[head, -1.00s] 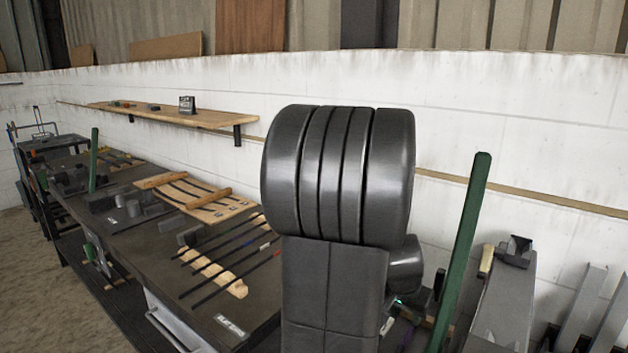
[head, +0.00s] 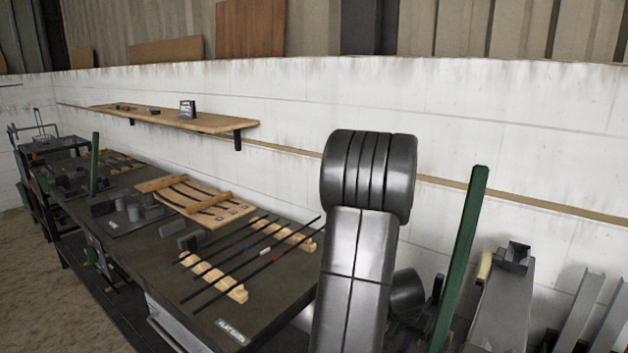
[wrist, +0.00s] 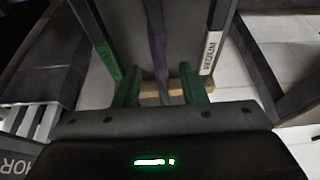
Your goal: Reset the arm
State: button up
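My gripper (wrist: 160,84) shows in the wrist view as two green fingers standing apart at the lower middle. A dark bar with a purple band (wrist: 159,48) lies in line with the gap between them, without visible contact with either finger. The gripper looks open and empty. In the head view my dark arm rises right of the middle and hides part of the bench; the gripper's fingers are not visible there.
Several dark rods lie across wooden racks (head: 233,291) on the workbench (head: 268,306). A green post (head: 463,255) stands right of my arm. A wall shelf (head: 180,119) hangs behind. Grey metal channels (head: 580,310) stand far right.

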notch_tip(320, 180, up, 5)
jog(key=p, duration=0.3)
jog(key=shift+a, duration=0.1)
